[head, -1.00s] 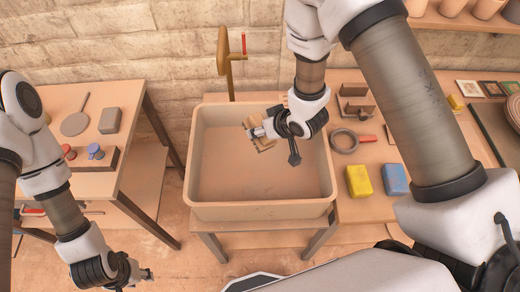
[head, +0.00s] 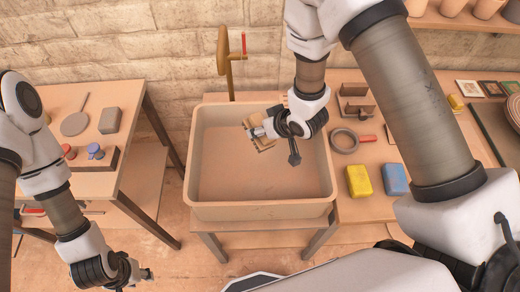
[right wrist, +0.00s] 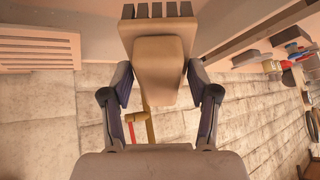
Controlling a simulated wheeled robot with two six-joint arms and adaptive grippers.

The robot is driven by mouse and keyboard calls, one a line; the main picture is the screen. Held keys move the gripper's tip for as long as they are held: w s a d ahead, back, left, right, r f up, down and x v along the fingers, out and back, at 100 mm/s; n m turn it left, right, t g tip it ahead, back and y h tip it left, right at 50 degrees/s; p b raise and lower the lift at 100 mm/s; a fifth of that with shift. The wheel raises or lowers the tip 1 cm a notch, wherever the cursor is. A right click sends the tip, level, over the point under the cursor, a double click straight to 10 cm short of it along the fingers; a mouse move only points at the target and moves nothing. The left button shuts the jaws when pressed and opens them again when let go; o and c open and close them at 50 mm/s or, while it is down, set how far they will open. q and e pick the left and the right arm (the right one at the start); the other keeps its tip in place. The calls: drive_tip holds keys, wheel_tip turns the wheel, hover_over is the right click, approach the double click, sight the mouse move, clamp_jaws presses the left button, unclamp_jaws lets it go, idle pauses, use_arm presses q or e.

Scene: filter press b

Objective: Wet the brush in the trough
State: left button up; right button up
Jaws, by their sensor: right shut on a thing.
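The trough (head: 262,212) is a deep beige basin on a wooden stand in the middle of the head view. My right gripper (head: 256,132) is over its back part. It is shut on the brush (head: 264,144), a tan block partly hidden by the gripper. In the right wrist view the brush (right wrist: 158,68) sits between both fingers, with a row of bristle tufts at its far end. I cannot tell whether the brush touches anything in the trough. My left gripper (head: 147,274) is low at the left, away from the trough, empty; its opening is unclear.
A brass tap (head: 230,62) with a red handle stands behind the trough. A side table (head: 130,150) at left holds tools. On the right bench are a yellow block (head: 359,181), a blue block (head: 395,179) and a ring-shaped pan (head: 344,141). A brick wall closes the back.

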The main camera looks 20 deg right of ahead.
sight(258, 121)
idle(0.5)
wheel_tip(258, 121, up, 4)
drive_tip(key=p, duration=0.3)
drive_tip(key=shift+r+p, duration=0.1)
drive_tip(key=shift+p, duration=0.25)
